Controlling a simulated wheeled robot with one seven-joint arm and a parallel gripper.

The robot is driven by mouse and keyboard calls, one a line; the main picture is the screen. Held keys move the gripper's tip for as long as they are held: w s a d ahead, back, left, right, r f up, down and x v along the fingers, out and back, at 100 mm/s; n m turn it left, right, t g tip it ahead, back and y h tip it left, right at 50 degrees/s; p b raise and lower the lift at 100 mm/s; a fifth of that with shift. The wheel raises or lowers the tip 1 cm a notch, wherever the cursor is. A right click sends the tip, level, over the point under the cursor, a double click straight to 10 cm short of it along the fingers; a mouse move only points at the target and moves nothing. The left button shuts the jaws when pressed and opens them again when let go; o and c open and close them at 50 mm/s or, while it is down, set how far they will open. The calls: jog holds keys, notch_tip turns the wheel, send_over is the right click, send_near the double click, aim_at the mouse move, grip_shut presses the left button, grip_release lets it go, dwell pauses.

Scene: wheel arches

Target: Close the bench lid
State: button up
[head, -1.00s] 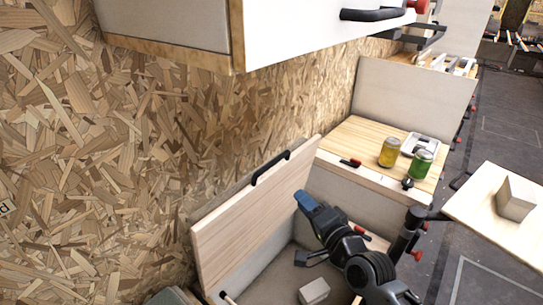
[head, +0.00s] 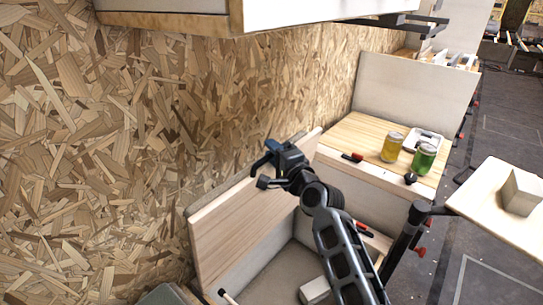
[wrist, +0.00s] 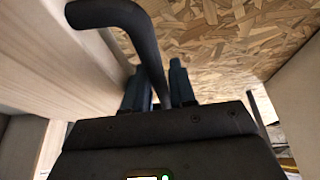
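The bench lid (head: 235,225) is a pale wooden panel. It stands raised, leaning back toward the chipboard wall above the open bench box. Its black handle (head: 259,164) is near the top edge, mostly covered by my gripper (head: 276,150) in the head view. In the wrist view the curved handle (wrist: 148,45) runs down close in front of the camera, between the two dark fingers of my gripper (wrist: 157,85). The fingers are apart. Whether they touch the handle is hidden.
The open box holds a light block (head: 314,290). To the right, a wooden counter (head: 350,130) carries a yellow can (head: 392,147), a green can (head: 424,158) and a red-black tool (head: 352,157). A cabinet (head: 165,18) overhangs at the top. A board (head: 490,205) juts out at right.

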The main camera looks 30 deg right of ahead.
jog(key=shift+w, duration=0.5)
jog(key=shift+c, duration=0.5)
grip_shut()
